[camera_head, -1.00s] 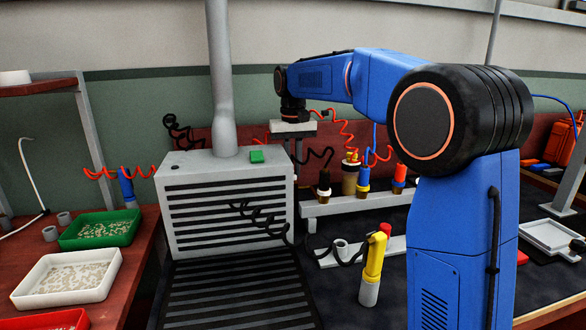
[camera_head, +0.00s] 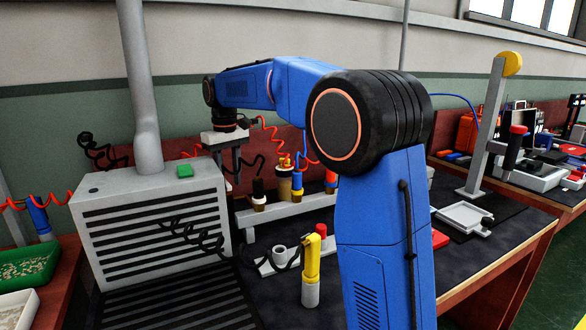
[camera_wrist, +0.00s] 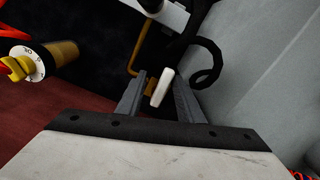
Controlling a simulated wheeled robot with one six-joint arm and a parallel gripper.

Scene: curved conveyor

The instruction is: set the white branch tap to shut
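The white branch tap (camera_wrist: 162,88) shows in the wrist view as a small white lever on a thin brass pipe (camera_wrist: 141,55). It stands slanted between the two fingers of my gripper (camera_wrist: 158,80). The fingers are apart, one on each side of the lever; a gap shows on the left, and I cannot tell whether the right finger touches it. In the head view my gripper (camera_head: 229,170) points down behind the right end of the grey slatted cabinet. I cannot make out the tap there.
The grey slatted cabinet (camera_head: 158,220) stands left of my gripper. A rail (camera_head: 285,212) with several corded tools is to the right. A yellow-handled tool (camera_head: 312,260) stands in front. In the wrist view a black hose (camera_wrist: 214,62) curls close beside the right finger.

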